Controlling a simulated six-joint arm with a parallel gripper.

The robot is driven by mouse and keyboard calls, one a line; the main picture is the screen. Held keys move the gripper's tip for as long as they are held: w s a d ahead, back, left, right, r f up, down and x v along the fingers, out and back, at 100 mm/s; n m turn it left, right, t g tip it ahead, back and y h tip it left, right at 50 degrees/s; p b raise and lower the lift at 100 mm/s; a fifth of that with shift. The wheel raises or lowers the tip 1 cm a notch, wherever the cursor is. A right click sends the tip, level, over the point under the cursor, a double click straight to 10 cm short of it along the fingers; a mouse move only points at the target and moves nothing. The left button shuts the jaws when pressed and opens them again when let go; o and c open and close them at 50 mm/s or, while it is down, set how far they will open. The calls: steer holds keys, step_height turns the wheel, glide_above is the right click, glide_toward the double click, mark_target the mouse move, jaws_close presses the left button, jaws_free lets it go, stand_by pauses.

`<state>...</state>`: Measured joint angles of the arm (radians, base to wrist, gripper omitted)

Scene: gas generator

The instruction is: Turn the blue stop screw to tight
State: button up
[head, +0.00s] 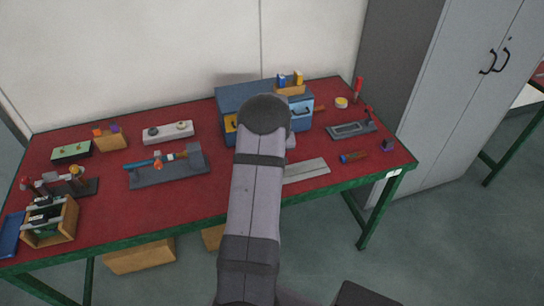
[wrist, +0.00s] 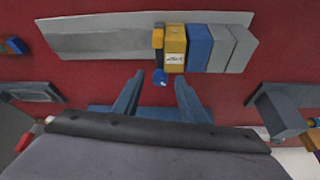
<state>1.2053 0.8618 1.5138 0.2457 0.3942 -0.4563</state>
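The blue stop screw (wrist: 160,77) shows in the wrist view as a small round blue knob at the near end of a narrow dark and yellow part, beside a yellow block (wrist: 174,45) with a white label. My gripper (wrist: 159,79) is open, its two blue-grey fingers on either side of the screw with a gap to each. I cannot tell how far the fingertips are from it in depth. In the head view my arm hides the gripper and the screw.
A blue block (wrist: 198,47) and grey blocks (wrist: 231,50) adjoin the yellow block. A grey plate (head: 305,170) lies on the red bench top. A blue box (head: 300,113) stands behind my arm. A grey fixture (head: 165,173) is to the left, another (head: 350,129) to the right.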

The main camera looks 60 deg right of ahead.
jaws_close()
steer(key=shift+r+m+p, duration=0.1)
steer(key=shift+m+p, duration=0.2)
steer(key=shift+p, duration=0.15)
steer(key=shift+w+m+g+p, duration=0.1)
steer(key=shift+m+g+p, duration=0.2)
steer(key=shift+m+p, duration=0.15)
steer(key=shift+a+m, duration=0.1)
steer(key=shift+m, duration=0.55)
steer(key=m+b, duration=0.1)
steer(key=b, duration=0.1)
steer(key=m+g+b, duration=0.1)
steer(key=m+b, duration=0.1)
steer(key=b, duration=0.1)
steer(key=shift+w+f+g+h, duration=0.2)
steer(key=shift+f+g+h, duration=0.1)
steer(key=shift+f+h, duration=0.1)
steer(key=m+b, duration=0.1)
steer(key=b, duration=0.1)
steer(key=shift+r+m+g+b, duration=0.15)
steer(key=shift+m+g+b, duration=0.15)
steer(key=shift+m, duration=0.1)
steer(key=shift+r, duration=0.1)
